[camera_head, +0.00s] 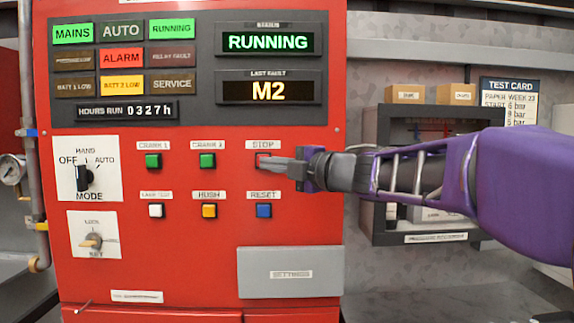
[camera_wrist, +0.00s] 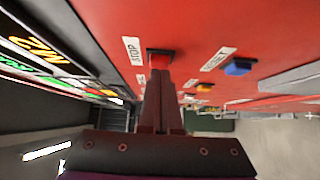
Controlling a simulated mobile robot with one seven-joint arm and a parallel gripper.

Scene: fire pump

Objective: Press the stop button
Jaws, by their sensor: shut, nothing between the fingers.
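The red stop button (camera_wrist: 159,58) sits under its STOP label (camera_wrist: 133,50) on the red panel (camera_head: 220,220). In the head view the stop button is mostly hidden behind my fingertips, with its STOP label (camera_head: 263,145) above. My gripper (camera_head: 268,162) is shut and empty, reaching in from the right with its tips at the button. In the wrist view my gripper (camera_wrist: 160,75) has its fingertips right at the button's lower edge. I cannot tell whether they touch it or whether it is pushed in. The status display (camera_head: 268,42) reads RUNNING.
The blue reset button (camera_head: 264,210) is just below the stop button. Green crank buttons (camera_head: 207,160), a yellow hush button (camera_head: 209,211) and a mode knob (camera_head: 84,178) lie to the left. A grey shelf unit (camera_head: 420,237) stands behind my arm at right.

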